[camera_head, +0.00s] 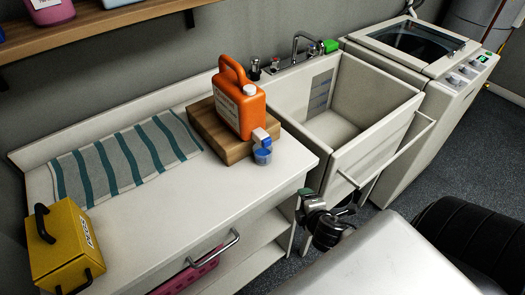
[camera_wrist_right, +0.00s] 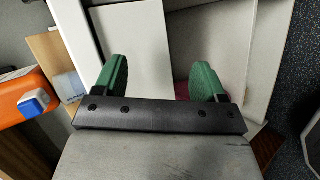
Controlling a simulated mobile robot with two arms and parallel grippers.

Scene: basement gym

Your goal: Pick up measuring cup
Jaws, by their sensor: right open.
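The measuring cup (camera_head: 262,156) is a small clear-and-blue cup on the white counter, just in front of a wooden block. An orange jug (camera_head: 240,104) with a white cap stands on the block, and a small white-and-blue piece (camera_head: 260,136) shows just above the cup. My right gripper (camera_head: 308,204) is off the counter's right front corner, right of and nearer than the cup, in front of the sink. In the right wrist view its green fingers (camera_wrist_right: 160,80) are wide apart with nothing between them. The orange jug (camera_wrist_right: 22,95) is at the left there. My left gripper is not in view.
The wooden block (camera_head: 220,138) and a striped cloth (camera_head: 125,155) lie on the counter (camera_head: 180,215). A yellow box (camera_head: 62,245) is at the left. A sink (camera_head: 335,125) adjoins at right, with a washing machine (camera_head: 420,80) beyond. The counter's front is largely bare.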

